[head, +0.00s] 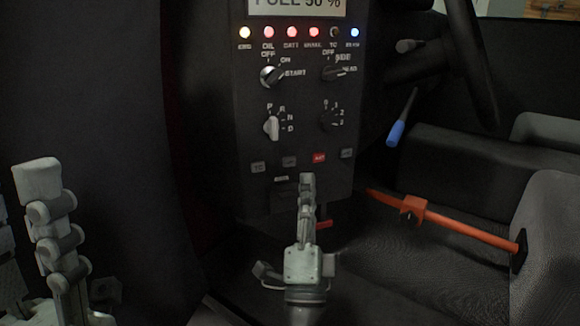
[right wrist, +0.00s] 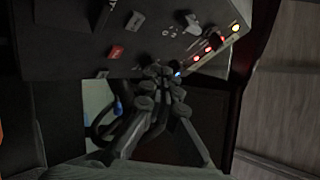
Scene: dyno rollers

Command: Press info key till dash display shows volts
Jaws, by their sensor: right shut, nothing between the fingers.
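The dash display (head: 297,5) at the top of the black panel (head: 295,110) is cut by the frame edge; its visible line seems to read "FUEL 50 %". A row of small keys runs across the lower panel: a red key (head: 319,157) with dark keys (head: 289,161) beside it. Their labels are too small to read, so I cannot tell which is the info key. My right gripper (head: 307,178) is shut and empty, its tips just below the key row; contact cannot be told. It also shows in the right wrist view (right wrist: 160,72). My left gripper (head: 38,180) is partly visible at the left.
Above the keys are rotary knobs (head: 271,128) and a row of lit lamps (head: 291,32). A steering wheel (head: 478,70) and blue-tipped stalk (head: 396,132) are at right. An orange bar (head: 460,229) lies across the lower right, near a grey seat (head: 552,240).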

